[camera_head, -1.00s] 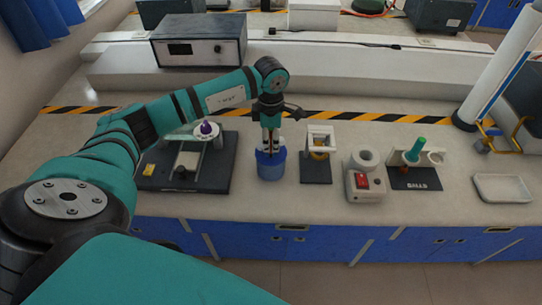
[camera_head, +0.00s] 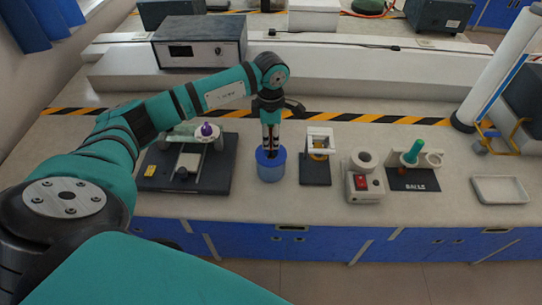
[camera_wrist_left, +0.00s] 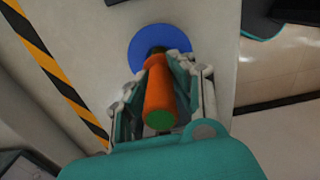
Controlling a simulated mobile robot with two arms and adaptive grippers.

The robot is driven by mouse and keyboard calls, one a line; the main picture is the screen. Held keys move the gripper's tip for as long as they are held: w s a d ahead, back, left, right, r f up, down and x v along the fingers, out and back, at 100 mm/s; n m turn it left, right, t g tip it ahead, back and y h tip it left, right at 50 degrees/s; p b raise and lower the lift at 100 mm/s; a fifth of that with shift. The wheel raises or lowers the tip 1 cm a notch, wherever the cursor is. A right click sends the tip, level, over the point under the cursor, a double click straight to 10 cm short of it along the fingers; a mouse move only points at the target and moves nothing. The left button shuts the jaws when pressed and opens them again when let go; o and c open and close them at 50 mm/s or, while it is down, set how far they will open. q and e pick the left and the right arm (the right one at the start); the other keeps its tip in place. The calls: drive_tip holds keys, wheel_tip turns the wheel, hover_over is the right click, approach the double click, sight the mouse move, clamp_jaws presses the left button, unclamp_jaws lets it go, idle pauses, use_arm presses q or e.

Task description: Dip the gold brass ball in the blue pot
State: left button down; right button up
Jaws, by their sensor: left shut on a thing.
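My left gripper (camera_head: 270,150) points straight down at the blue pot (camera_head: 271,172), which stands on the bench. In the left wrist view it is shut on an orange handle (camera_wrist_left: 159,92) with a green end. The handle's far end points into the blue pot (camera_wrist_left: 146,43), where a short dark part shows against the blue. The gold brass ball itself cannot be made out; the gripper and pot hide the handle's lower end. My right gripper is not in view.
Left of the pot is a black-based apparatus (camera_head: 215,181) with a purple knob. Right of it are a white frame stand (camera_head: 320,135), a device with a red switch (camera_head: 362,182), a ball stand (camera_head: 425,180) with a green-handled piece, and a white tray (camera_head: 500,190).

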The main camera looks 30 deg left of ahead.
use_arm(q)
drive_tip(key=shift+r+p, duration=1.45)
drive_tip(key=shift+r, duration=1.25)
